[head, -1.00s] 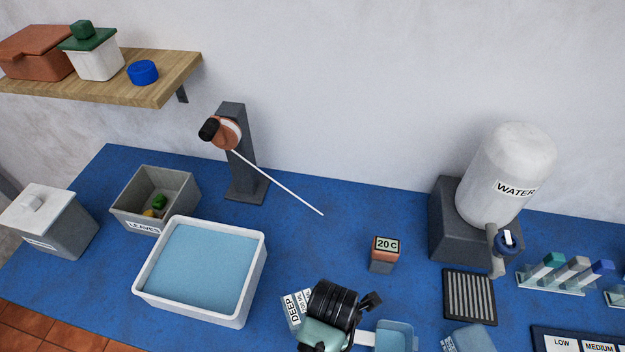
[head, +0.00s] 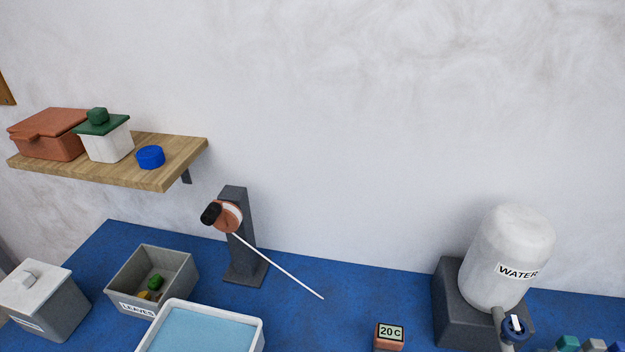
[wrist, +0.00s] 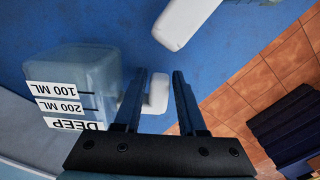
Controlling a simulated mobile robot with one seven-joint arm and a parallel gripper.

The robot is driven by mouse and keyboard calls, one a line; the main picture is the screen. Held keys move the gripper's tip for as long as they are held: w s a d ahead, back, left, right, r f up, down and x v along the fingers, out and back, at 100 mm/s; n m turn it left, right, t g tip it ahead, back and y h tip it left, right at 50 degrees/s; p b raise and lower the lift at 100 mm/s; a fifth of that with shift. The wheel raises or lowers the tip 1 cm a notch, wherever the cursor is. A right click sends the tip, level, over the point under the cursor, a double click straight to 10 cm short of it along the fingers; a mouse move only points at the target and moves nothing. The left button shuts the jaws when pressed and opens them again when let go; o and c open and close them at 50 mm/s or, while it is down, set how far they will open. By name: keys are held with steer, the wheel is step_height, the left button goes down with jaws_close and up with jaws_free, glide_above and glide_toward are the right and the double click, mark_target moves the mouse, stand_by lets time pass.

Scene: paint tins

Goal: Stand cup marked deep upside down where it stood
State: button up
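The cup marked DEEP (wrist: 75,85) is a translucent pale blue cup at the left in the wrist view. Its labels, 100 ML, 200 ML and DEEP, read upside down in that picture. Its white handle (wrist: 158,92) lies between my gripper's (wrist: 160,78) two dark fingertips, near the left finger, with a narrow gap toward the right one. My gripper looks open around the handle. I cannot tell whether the cup touches the table. The cup and gripper are out of the head view.
A white basin of water (head: 200,335) stands on the blue table (head: 320,280), near the LEAVES bin (head: 150,290). A stand with a thin white rod (head: 240,235), a 20 C block (head: 389,336) and a WATER tank (head: 508,260) stand behind. A white rounded piece (wrist: 183,22) shows beyond the fingers.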

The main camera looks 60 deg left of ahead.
jaws_close()
stand_by(1.1)
